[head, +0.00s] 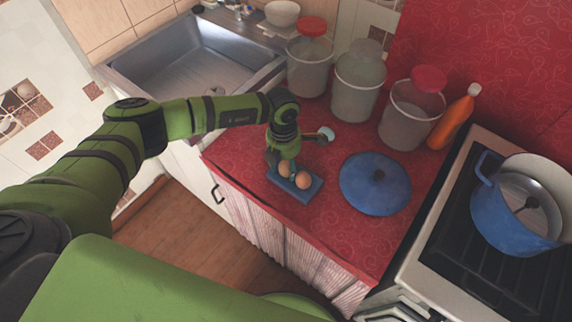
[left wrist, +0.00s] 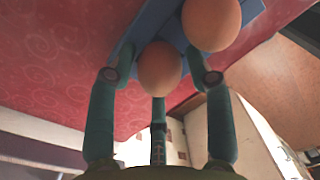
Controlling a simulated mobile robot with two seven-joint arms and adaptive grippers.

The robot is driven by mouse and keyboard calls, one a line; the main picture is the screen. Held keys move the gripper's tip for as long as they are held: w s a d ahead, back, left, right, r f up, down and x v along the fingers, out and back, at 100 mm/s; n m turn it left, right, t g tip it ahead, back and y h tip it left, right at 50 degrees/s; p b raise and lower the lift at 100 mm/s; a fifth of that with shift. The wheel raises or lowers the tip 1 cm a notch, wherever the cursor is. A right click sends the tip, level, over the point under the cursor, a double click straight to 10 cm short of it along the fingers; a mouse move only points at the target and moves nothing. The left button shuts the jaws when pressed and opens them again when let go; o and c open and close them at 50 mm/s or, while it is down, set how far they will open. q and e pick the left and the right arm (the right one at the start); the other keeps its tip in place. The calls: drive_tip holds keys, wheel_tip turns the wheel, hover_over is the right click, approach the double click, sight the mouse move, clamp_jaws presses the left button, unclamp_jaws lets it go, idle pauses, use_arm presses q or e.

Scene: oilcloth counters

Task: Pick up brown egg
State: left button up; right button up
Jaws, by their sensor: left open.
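Two brown eggs sit side by side on a small blue tray (head: 312,190) on the red counter. One egg (head: 284,169) is at the tray's left part, under my left gripper (head: 283,157). The other egg (head: 303,180) is to its right, nearer the tray's middle. In the left wrist view, the first egg (left wrist: 160,70) lies between the spread fingers of my open left gripper (left wrist: 160,58). The second egg (left wrist: 211,22) is just beyond it, outside the fingers. Whether any finger touches an egg cannot be told. My right gripper is not seen.
A blue lid (head: 376,190) lies right of the tray. Several clear canisters, one of them (head: 356,85), and an orange bottle (head: 453,117) stand behind. A blue pot (head: 508,225) is on the stove at right. A sink (head: 190,65) is at back left.

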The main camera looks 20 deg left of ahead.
use_arm(q)
drive_tip(key=shift+c, duration=0.4)
drive_tip(key=c, duration=0.4)
drive_tip(key=shift+o, duration=0.2)
drive_tip(key=shift+r, duration=0.1)
